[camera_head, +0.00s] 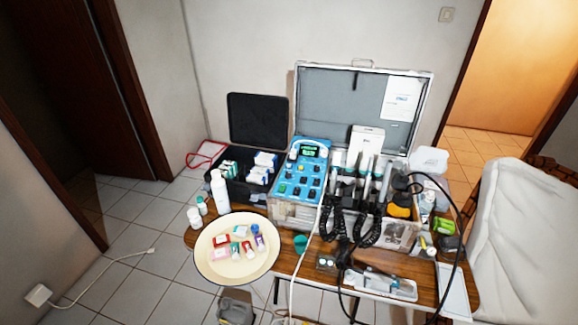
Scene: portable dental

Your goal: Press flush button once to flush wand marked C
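A blue control panel (302,172) with several dark knobs or buttons and a small lit green display (309,150) faces up on the unit at the middle of the table. I cannot tell which control is the flush button; the labels are too small to read. Several silver wands (364,163) stand in a row right of the panel, with black coiled cords (338,222) hanging below. I cannot make out a letter C on any wand. A small dark box with two light round spots (326,263) sits near the table's front edge. Neither gripper shows in this view.
An open metal case (323,92) stands behind the wands. A round cream tray (215,268) with small tubes and boxes is at the front left. A black open case (257,122) is at the back left. Cables cross the wooden table's front (290,262).

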